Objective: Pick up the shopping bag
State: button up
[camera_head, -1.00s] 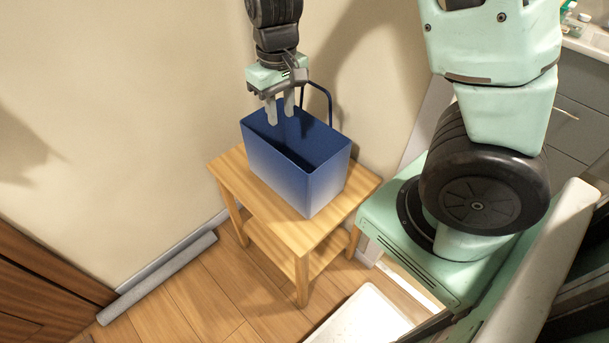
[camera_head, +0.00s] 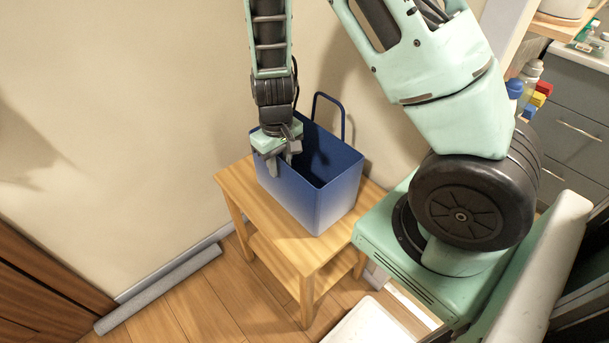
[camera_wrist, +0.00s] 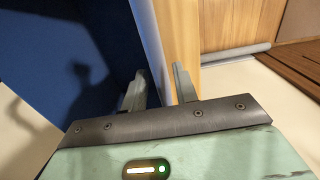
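The shopping bag is a blue, open-topped, box-shaped bag (camera_head: 322,200) with a thin looped handle (camera_head: 328,97) at its far side. It stands upright on a small wooden table. My gripper (camera_head: 281,168) points down at the bag's left rim. In the wrist view the bag's dark blue inside (camera_wrist: 75,70) lies to the left, and its pale wall edge runs between the two fingers of my gripper (camera_wrist: 160,88). One finger is inside the bag and one outside. The fingers are apart, with visible gaps beside the wall. The lower parts of the fingers are partly hidden.
The wooden table (camera_head: 240,187) has a bare strip left of the bag. A wall stands close behind it. A grey roll (camera_head: 160,288) lies along the wall's foot. A counter with bottles (camera_head: 527,80) is at upper right.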

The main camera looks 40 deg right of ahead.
jog(key=shift+w+f, duration=0.1)
jog(key=shift+f, duration=1.4)
grip_shut()
